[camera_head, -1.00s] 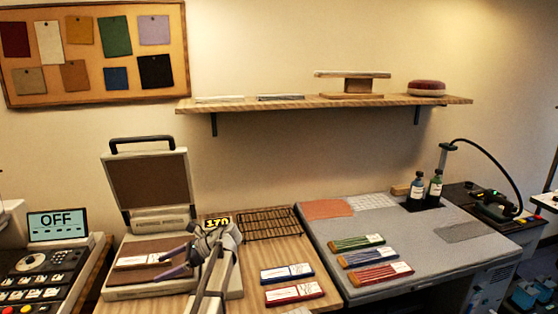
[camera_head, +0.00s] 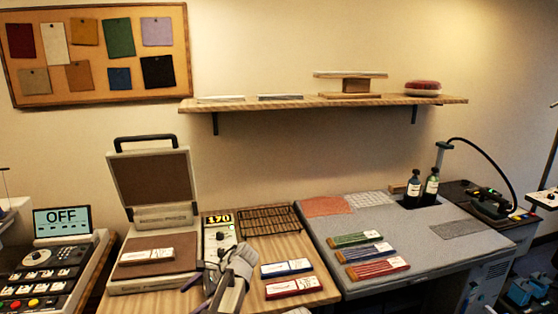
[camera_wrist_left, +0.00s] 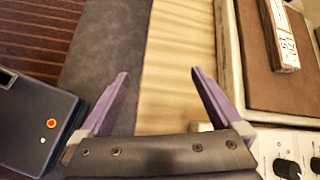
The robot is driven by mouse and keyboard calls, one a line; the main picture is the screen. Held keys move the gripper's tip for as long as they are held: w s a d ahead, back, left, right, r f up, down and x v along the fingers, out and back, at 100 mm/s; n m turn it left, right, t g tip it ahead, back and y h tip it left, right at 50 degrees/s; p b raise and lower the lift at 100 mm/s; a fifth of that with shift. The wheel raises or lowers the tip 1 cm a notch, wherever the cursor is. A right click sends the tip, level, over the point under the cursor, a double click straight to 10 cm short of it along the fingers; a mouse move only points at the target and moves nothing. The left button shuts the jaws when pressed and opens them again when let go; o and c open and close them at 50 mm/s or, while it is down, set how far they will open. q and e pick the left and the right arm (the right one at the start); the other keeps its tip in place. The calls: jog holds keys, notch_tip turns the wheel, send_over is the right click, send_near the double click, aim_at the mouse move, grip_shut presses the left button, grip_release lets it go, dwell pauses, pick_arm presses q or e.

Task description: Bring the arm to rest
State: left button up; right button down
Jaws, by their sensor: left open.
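My left arm (camera_head: 232,275) shows low in the head view, in front of the fusing press (camera_head: 112,270). My left gripper (camera_head: 192,292), with purple fingers, is near the table's front edge, partly cut off or hidden by the arm. In the left wrist view the gripper (camera_wrist_left: 160,92) is open, with nothing between its fingers and bare wood beyond. A white-labelled packet (camera_head: 148,255) lies on the press's brown lower pad, apart from the gripper. The packet also shows in the left wrist view (camera_wrist_left: 283,38). My right gripper is not in view.
The press lid (camera_head: 148,180) stands open. A control box (camera_head: 218,236) reading 170 and a wire rack (camera_head: 268,220) sit beside it. Blue (camera_head: 287,268) and red (camera_head: 293,287) packets lie right of my arm. A control panel (camera_head: 50,270) reading OFF stands left.

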pick_arm(q)
jog(key=s+d+f+n+h, duration=0.3)
jog(key=s+d+n+h, duration=0.1)
jog(key=s+d, duration=0.5)
jog(key=s+d+f+n+t+h+p, duration=0.1)
jog(key=s+d+n+h, duration=0.3)
jog(key=s+d, duration=0.6)
jog(key=shift+s+d+f, duration=0.3)
jog(key=shift+s+f, duration=0.05)
jog(key=shift+f, duration=0.55)
